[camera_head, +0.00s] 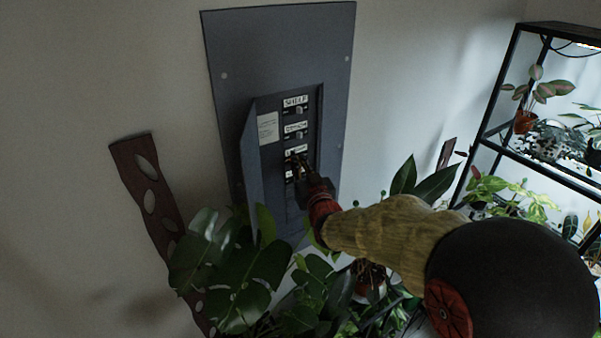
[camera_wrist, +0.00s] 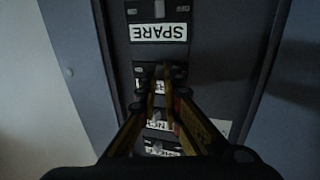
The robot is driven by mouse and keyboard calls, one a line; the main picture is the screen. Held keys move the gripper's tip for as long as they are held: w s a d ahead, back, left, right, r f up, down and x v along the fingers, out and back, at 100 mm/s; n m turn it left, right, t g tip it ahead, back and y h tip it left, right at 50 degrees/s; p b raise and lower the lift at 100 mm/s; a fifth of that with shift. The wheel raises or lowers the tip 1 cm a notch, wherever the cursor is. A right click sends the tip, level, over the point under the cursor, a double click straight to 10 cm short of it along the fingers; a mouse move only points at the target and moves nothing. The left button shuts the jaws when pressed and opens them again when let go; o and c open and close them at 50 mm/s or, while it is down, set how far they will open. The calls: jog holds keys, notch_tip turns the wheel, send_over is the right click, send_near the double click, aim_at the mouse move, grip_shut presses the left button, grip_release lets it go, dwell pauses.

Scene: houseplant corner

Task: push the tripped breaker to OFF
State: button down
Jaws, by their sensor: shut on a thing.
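A grey breaker panel (camera_head: 230,110) is on the wall with its small door (camera_head: 251,175) open to the left. Inside is a column of dark breakers with white labels. The top label reads SHELF (camera_head: 295,101). My gripper (camera_head: 297,162) reaches in from the lower right to a lower breaker. In the wrist view, upside down, my gripper's fingertips (camera_wrist: 162,76) are closed around the handle of the breaker (camera_wrist: 180,72) beside the SPARE label (camera_wrist: 158,32). The fingers mostly hide this handle, so its position cannot be told. The SPARE breaker's handle (camera_wrist: 159,9) shows at the top edge.
Large-leaved plants (camera_head: 235,265) crowd below the panel, close under my arm. A brown strip with holes (camera_head: 150,180) leans on the wall at left. A black shelf rack (camera_head: 545,165) with potted plants stands at right.

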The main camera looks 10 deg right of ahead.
jog(key=shift+a+r+m+h+b, duration=0.1)
jog(key=shift+a+m+h+b, duration=0.1)
jog(key=shift+m+h+b, duration=0.35)
jog(key=shift+a+r+m+h+b, duration=0.1)
jog(key=shift+a+m+h+b, duration=0.2)
jog(key=shift+h+b, duration=0.45)
jog(key=shift+d+h, duration=0.15)
jog(key=shift+h, duration=0.15)
jog(key=c, duration=2)
grip_release()
jog(key=shift+c, duration=0.2)
jog(key=shift+o, duration=0.4)
jog(key=shift+f, duration=0.15)
jog(key=shift+s, duration=0.1)
jog(key=s+a, duration=0.1)
jog(key=s, duration=0.6)
jog(key=shift+s, duration=0.4)
jog(key=shift+a, duration=0.1)
